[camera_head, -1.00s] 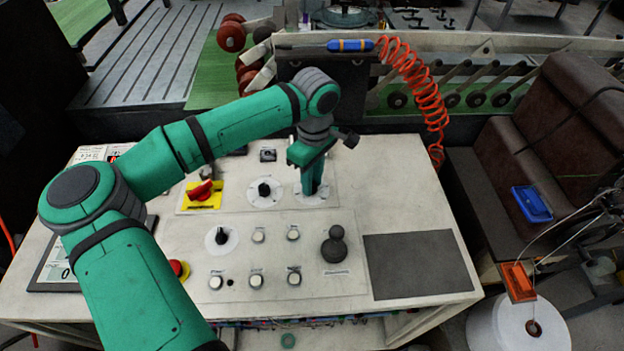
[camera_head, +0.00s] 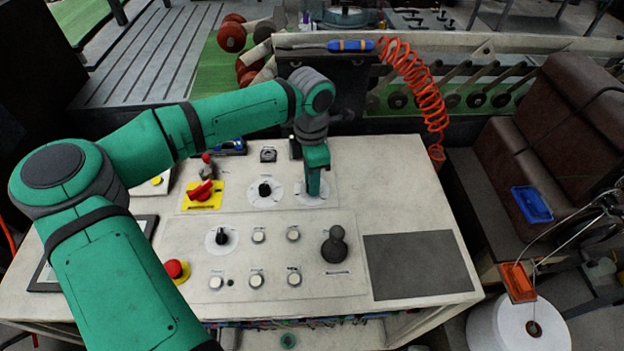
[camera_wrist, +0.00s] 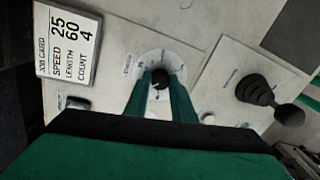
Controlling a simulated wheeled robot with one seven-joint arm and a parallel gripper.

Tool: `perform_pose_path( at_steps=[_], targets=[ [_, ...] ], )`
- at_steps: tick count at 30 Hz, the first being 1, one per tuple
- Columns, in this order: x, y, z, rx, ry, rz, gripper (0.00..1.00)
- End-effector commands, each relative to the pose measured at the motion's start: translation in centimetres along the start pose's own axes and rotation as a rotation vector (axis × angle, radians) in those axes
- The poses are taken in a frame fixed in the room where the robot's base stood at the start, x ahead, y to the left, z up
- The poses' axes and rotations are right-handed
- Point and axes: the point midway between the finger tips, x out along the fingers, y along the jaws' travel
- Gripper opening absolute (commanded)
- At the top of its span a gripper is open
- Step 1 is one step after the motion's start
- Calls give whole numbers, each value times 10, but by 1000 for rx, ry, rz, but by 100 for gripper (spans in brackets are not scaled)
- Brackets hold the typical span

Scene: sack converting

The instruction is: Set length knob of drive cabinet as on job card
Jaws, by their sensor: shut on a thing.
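My gripper (camera_head: 313,193) points down at the right dial of the upper panel and is shut on its dark knob. In the wrist view my two green fingers (camera_wrist: 160,92) sit on either side of the black knob (camera_wrist: 159,78). The knob stands on a round white dial plate (camera_wrist: 172,58); its scale marks and label are too small to read. The job card (camera_wrist: 68,45) lies at the left of the wrist view and reads speed 25, length 60, count 4.
Left of my gripper is another dial knob (camera_head: 264,189), then a red switch on yellow (camera_head: 202,193). In front are a third knob (camera_head: 221,237), several white buttons, a black joystick (camera_head: 334,246) and a red stop button (camera_head: 175,269). A dark pad (camera_head: 418,266) lies right.

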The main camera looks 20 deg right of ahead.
Motion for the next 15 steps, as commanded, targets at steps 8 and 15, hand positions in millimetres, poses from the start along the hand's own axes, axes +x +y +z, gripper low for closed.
perform_pose_path(
  at_steps=[8, 15],
  targets=[
    [-1, 0, 1, -237, -12, 1, 0],
    [0, 0, 1, -388, -18, 0, 0]
  ],
)
